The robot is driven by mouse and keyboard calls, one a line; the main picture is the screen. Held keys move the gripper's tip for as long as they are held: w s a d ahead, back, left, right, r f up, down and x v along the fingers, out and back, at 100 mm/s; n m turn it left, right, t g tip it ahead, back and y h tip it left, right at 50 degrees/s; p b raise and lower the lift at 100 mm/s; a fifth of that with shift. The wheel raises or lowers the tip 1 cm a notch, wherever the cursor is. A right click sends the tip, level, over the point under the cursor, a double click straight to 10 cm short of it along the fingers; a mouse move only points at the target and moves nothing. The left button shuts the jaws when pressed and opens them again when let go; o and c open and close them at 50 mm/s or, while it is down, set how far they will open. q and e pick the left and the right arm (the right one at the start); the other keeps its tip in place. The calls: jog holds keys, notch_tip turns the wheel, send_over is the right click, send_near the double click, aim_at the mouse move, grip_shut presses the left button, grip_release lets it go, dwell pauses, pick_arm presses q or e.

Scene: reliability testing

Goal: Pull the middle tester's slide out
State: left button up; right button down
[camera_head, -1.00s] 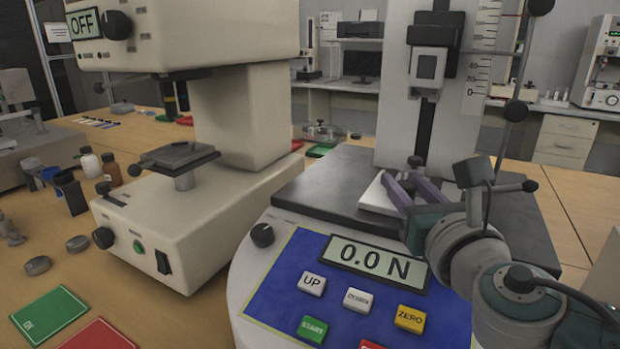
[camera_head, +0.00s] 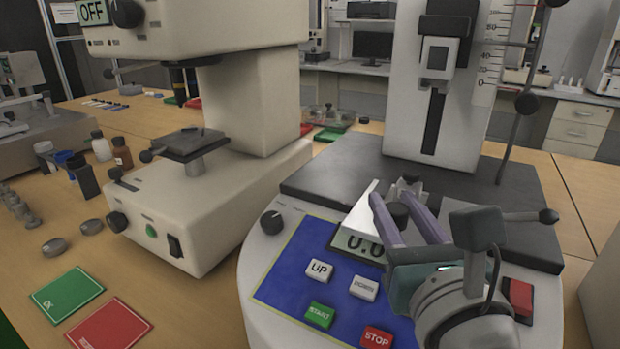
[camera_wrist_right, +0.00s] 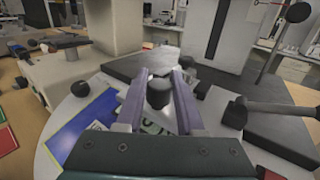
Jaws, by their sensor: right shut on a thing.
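The tester with the blue panel (camera_head: 300,262) stands in front of me, with a dark base plate (camera_head: 325,185) and an upright white column. Its pale slide (camera_head: 358,212) sticks out over the panel's front and covers part of the display (camera_head: 345,240). My right gripper (camera_head: 393,200) is at the slide, with its purple fingers on either side of a black knob (camera_head: 398,215). In the right wrist view the knob (camera_wrist_right: 159,94) sits between the fingers, with the pale slide (camera_wrist_right: 160,60) beyond. My left gripper is not in view.
A beige tester (camera_head: 215,195) with an OFF display stands on the left. Green (camera_head: 67,293) and red (camera_head: 108,328) mats lie at front left, near small bottles and round weights. A pale housing (camera_head: 602,290) stands at the right edge.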

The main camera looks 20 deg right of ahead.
jog(key=c, duration=0.5)
grip_release()
jog(key=v, duration=0.8)
jog(key=shift+s+a+b, duration=0.1)
jog(key=shift+s+b, duration=0.25)
jog(key=shift+s, duration=0.05)
jog(key=shift+s+a, duration=0.15)
jog(key=shift+s, duration=0.35)
